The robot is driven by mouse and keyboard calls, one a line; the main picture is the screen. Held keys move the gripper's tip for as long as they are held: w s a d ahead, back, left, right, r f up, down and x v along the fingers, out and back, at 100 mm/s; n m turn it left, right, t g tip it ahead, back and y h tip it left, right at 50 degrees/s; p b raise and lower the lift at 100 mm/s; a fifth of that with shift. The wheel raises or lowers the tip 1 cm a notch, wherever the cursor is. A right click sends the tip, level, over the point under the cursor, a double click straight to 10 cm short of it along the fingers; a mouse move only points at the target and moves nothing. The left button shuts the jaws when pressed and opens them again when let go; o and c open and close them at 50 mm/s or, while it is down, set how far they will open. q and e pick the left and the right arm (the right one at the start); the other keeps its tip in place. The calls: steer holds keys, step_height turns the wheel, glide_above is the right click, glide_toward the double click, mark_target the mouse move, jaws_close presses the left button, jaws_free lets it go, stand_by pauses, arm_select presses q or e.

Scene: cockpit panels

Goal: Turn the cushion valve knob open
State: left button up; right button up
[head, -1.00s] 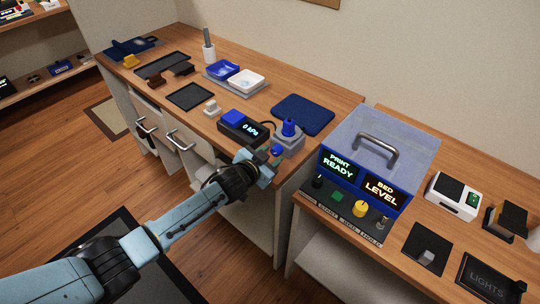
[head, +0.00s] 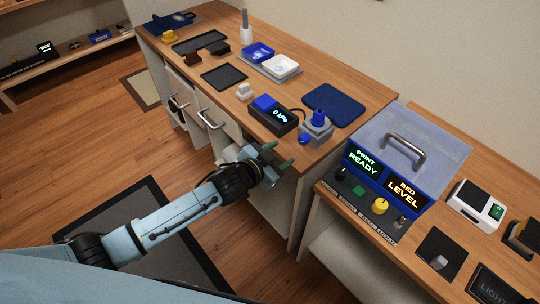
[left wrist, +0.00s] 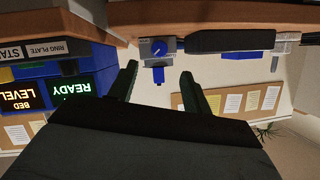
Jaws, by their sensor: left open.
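The cushion valve is a grey block (head: 316,133) with a blue piece on top. It stands at the front edge of the wooden bench, beside the black box with the lit 0 hPa display (head: 279,115). A blue knob (head: 305,139) is on its front face. In the left wrist view the picture is upside down, and the blue knob (left wrist: 159,48) appears ahead, between the fingers. My left gripper (head: 277,155) is open and empty, in front of the bench edge and apart from the knob. My right gripper is not in view.
A blue mat (head: 335,105) lies behind the valve. To the right stands a panel with PRINT READY and BED LEVEL displays (head: 386,175) and a yellow knob (head: 380,206). The bench edge is close to my left gripper. Cabinet handles (head: 211,121) stick out below.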

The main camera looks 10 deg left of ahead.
arm_select(q)
steer(key=shift+v, duration=2.1)
